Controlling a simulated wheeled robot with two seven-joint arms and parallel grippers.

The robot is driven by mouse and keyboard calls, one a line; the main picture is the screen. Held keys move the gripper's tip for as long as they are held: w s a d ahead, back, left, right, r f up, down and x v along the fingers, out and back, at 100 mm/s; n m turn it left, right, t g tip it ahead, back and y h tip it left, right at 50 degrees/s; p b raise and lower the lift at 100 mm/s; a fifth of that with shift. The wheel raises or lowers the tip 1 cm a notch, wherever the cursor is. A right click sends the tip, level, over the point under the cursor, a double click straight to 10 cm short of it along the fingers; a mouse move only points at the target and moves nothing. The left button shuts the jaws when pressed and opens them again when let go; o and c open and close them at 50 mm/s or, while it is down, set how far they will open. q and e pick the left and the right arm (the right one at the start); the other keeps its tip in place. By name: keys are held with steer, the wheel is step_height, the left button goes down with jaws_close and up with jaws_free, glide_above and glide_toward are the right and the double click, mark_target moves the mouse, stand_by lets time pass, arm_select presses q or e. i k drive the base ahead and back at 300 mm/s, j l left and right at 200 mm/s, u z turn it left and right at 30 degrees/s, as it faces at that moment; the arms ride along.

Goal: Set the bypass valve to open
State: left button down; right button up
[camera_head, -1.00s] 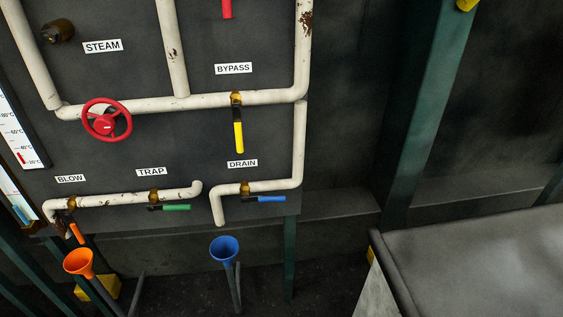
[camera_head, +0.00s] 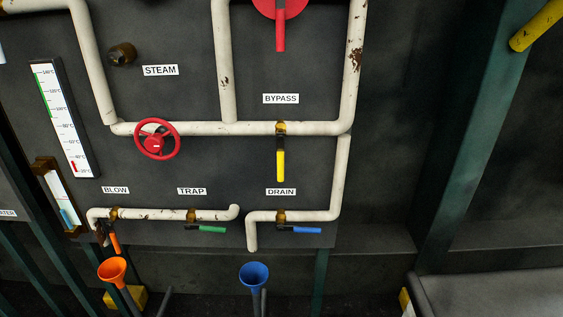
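The bypass valve's yellow lever (camera_head: 281,165) is on the horizontal white pipe (camera_head: 240,128), below the BYPASS label (camera_head: 281,99). The lever hangs straight down, across the pipe, from a brass valve body (camera_head: 281,128). Nothing touches it. Neither of my grippers is in the head view.
A red handwheel (camera_head: 157,139) sits left on the same pipe. Below are an orange lever (camera_head: 114,240), a green lever (camera_head: 207,229) and a blue lever (camera_head: 300,230). Orange (camera_head: 112,270) and blue (camera_head: 253,273) funnels stand beneath. A green post (camera_head: 470,140) and grey surface (camera_head: 490,295) are right.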

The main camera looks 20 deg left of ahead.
mark_target(280, 135)
steer(key=k, duration=0.65)
steer(key=z, duration=1.55)
steer(key=k+j, duration=0.15)
steer(key=j, duration=0.2)
steer(key=k+j+z, duration=0.1)
steer(key=j, duration=0.3)
steer(key=k+j, duration=0.25)
steer(key=j, duration=0.1)
